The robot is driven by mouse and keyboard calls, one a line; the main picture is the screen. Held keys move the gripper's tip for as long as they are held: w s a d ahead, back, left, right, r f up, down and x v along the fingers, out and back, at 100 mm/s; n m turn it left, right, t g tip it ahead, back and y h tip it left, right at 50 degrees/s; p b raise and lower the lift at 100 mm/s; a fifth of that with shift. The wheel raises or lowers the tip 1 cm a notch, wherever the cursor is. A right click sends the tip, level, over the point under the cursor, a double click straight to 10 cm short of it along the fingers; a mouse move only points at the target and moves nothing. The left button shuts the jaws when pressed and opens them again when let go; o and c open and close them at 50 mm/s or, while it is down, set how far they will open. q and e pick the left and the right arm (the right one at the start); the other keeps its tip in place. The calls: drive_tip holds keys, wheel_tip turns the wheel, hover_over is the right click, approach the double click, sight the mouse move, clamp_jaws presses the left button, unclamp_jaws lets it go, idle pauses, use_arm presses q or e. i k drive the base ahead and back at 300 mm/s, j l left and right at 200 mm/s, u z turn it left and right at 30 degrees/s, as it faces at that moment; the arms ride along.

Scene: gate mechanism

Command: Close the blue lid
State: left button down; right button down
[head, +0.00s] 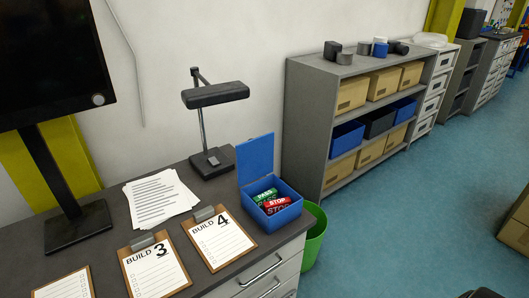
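The blue lid (255,158) stands upright, open, at the back edge of a small blue box (283,218). The box sits at the right end of the dark desk top. Inside it lie a green piece marked PASS (265,196) and a red piece marked STOP (277,205). Neither of my grippers can be made out in the head view. A small dark shape at the bottom right edge is too cut off to identify.
Clipboards marked BUILD 3 (154,268) and BUILD 4 (218,238) lie left of the box. A dark desk lamp (213,162) stands behind, near papers (158,199) and a monitor (52,62). A green bin (314,238) and a grey shelf (304,112) are to the right, beside open blue floor.

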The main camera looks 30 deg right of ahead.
sight(255, 157)
drive_tip(key=k+j+u, duration=0.1)
drive_tip(key=k+u, duration=0.3)
drive_tip(key=k+j+u, duration=0.25)
drive_tip(key=k+u, duration=0.2)
drive_tip(key=i+l+u, duration=0.1)
drive_tip(key=l+u, duration=0.15)
drive_tip(key=l, duration=0.95)
drive_tip(key=l+u, duration=0.3)
drive_tip(key=l, duration=0.95)
